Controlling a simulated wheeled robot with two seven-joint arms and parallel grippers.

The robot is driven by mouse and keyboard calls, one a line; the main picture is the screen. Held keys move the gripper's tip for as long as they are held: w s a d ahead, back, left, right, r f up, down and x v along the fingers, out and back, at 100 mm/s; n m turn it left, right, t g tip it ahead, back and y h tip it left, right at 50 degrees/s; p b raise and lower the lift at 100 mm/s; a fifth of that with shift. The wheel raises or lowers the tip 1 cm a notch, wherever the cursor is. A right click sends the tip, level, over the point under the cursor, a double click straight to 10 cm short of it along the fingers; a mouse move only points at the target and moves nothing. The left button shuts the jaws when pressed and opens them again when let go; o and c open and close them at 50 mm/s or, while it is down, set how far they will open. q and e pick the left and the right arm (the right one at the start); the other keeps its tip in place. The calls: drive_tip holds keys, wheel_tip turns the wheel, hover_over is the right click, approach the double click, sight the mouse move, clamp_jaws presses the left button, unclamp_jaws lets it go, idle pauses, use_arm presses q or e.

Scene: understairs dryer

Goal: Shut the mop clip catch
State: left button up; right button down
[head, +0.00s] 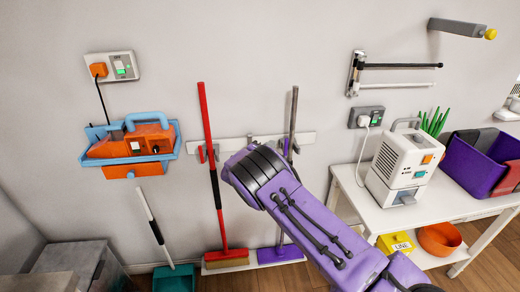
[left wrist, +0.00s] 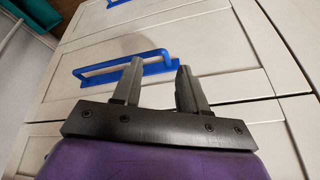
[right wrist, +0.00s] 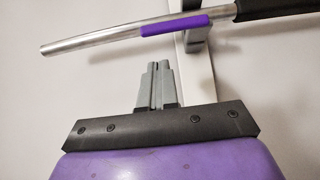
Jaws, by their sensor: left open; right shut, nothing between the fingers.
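The mop (head: 293,110) hangs upright on the white wall rail (head: 235,143), its grey pole above and its purple head (head: 281,254) near the floor. A small purple piece (head: 285,147), perhaps the clip catch, shows beside the pole at the rail. In the right wrist view this purple piece (right wrist: 175,26) lies along the pole (right wrist: 90,42), near a grey clip (right wrist: 194,38); I cannot tell whether it is latched. My right gripper (right wrist: 158,66) is shut and empty, its tips just short of the pole. My arm hides it in the head view. My left gripper (left wrist: 159,66) is open.
A red broom (head: 213,170) hangs left of the mop. An orange and blue caddy (head: 130,145) is on the wall at left. A white table (head: 360,205) with a white appliance (head: 403,165) stands at right. A blue handle (left wrist: 90,75) on pale cabinet fronts is by my left fingers.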

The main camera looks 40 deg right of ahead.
sight(286, 148)
use_arm(q)
wheel_tip(286, 148, up, 2)
drive_tip(key=shift+p, duration=0.5)
use_arm(e)
drive_tip(key=s+d, duration=0.1)
drive_tip(key=d, duration=0.1)
drive_tip(key=shift+s+d+r, duration=0.1)
drive_tip(key=shift+s+d, duration=0.2)
drive_tip(key=shift+s, duration=0.1)
